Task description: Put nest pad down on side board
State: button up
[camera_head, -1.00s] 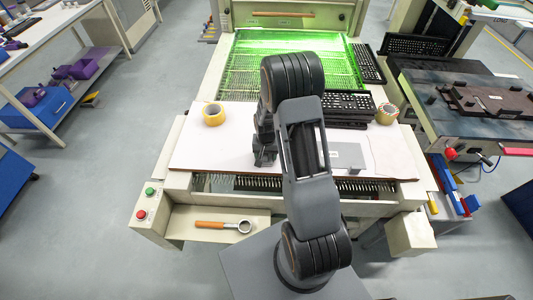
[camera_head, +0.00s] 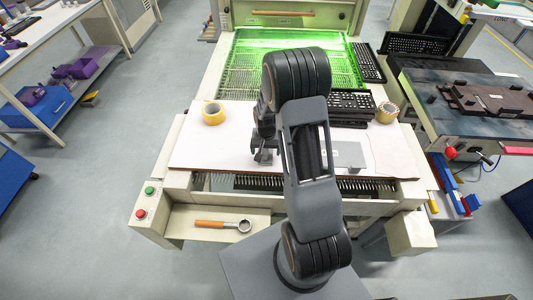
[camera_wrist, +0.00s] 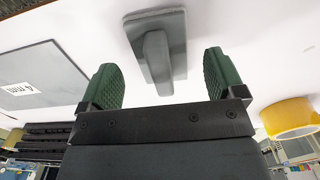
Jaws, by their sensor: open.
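A grey pad with a raised bar-shaped handle (camera_wrist: 155,45), which I take as the nest pad, lies on the white board (camera_wrist: 265,30). In the head view the pad (camera_head: 263,156) shows in part beside my arm, on the left part of the white board (camera_head: 205,150). My gripper (camera_wrist: 163,62) is open, with its two green ridged fingers on either side of the handle's near end. The fingers look apart from the handle. My arm hides most of the gripper in the head view.
A flat grey plate with a label (camera_head: 348,155) lies to the right on the board. The board's left part is clear.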

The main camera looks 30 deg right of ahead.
notch_tip(320, 180, up, 9)
jog(key=shift+a+r+b, duration=0.1)
jog(key=shift+r+b, duration=0.05)
jog(key=shift+b, duration=0.4)
notch_tip(320, 180, up, 7)
jog(key=n+t, duration=0.1)
send_over(266, 151)
jog(key=s+a, duration=0.3)
jog(key=s+a+r+n+t, duration=0.1)
jog(key=s+a+r+n, duration=0.1)
jog(key=s+r, duration=0.2)
jog(key=s+a+r+n+t, duration=0.2)
jog(key=s+a+r, duration=0.1)
jog(key=s, duration=0.5)
jog(key=shift+a+r+n, duration=0.35)
jog(key=shift+r+n, duration=0.05)
jog(key=shift+r, duration=0.3)
